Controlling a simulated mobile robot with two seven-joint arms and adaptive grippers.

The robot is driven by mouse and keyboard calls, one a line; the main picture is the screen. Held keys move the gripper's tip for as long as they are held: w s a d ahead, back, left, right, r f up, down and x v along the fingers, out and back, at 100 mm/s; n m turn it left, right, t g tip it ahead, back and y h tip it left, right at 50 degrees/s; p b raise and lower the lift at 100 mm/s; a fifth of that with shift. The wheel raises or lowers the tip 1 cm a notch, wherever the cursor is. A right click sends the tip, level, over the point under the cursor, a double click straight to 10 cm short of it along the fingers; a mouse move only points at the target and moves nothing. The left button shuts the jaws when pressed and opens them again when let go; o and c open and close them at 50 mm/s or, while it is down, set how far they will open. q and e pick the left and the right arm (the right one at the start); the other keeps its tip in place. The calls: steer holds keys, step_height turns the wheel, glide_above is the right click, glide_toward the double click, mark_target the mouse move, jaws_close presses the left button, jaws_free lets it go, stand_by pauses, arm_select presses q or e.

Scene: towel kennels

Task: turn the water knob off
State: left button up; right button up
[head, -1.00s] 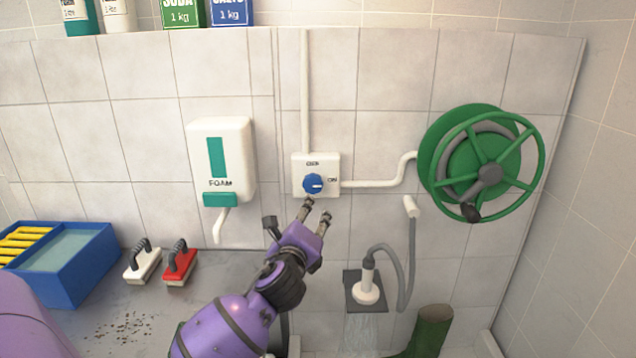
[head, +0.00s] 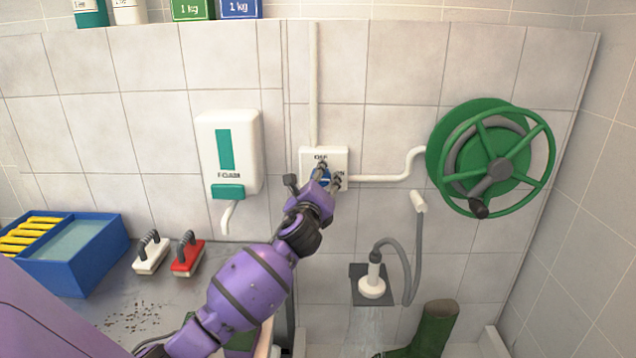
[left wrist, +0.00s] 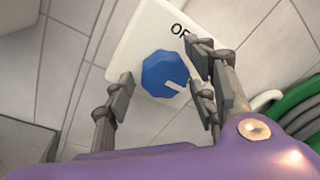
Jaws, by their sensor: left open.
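The blue water knob (head: 315,182) sits on a white wall plate (head: 340,155). In the head view it is partly hidden behind my left gripper (head: 329,173). The left wrist view shows the knob (left wrist: 160,70) with a white pointer line directed right and slightly down, away from the "OFF" lettering on the plate (left wrist: 130,38). My left gripper is open, its fingers on either side of the knob in that view; I cannot tell whether they touch it. The spray head (head: 372,287) hangs on the wall, with faint water streaks below it. My right gripper is not in view.
A white pipe runs from the plate to the green hose reel (head: 490,165) at right. A foam dispenser (head: 229,150) hangs left of the plate. Two brushes (head: 187,257) and a blue tub (head: 75,260) rest on the counter. A green boot (head: 435,330) stands below.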

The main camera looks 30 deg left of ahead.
arm_select(q)
steer(key=c, duration=1.1)
steer(key=shift+o, duration=0.2)
